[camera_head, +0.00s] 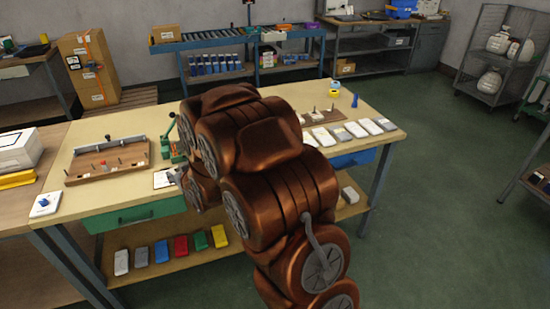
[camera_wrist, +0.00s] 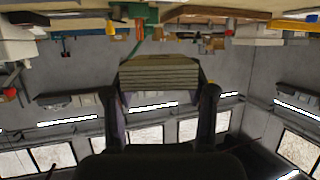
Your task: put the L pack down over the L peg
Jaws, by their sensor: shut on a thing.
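My gripper (camera_wrist: 162,90) is shut on a pack (camera_wrist: 160,72) in the wrist view. The pack is a pale, layered stack held between the two dark fingers; its label does not show. In the head view my arm hides the pack and most of the gripper. A wooden board with upright pegs (camera_head: 108,172) lies on the left part of the table, left of my arm. A second pegged board (camera_head: 318,117) lies right of my arm, partly hidden. I cannot read which peg is L. The pack appears apart from any peg.
The table (camera_head: 85,137) also carries a green hand press (camera_head: 163,150) beside the left board. Several flat packs (camera_head: 356,130) lie in a row at the right. A blue cone (camera_head: 355,101) stands behind them. A white box (camera_head: 18,150) is at the far left.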

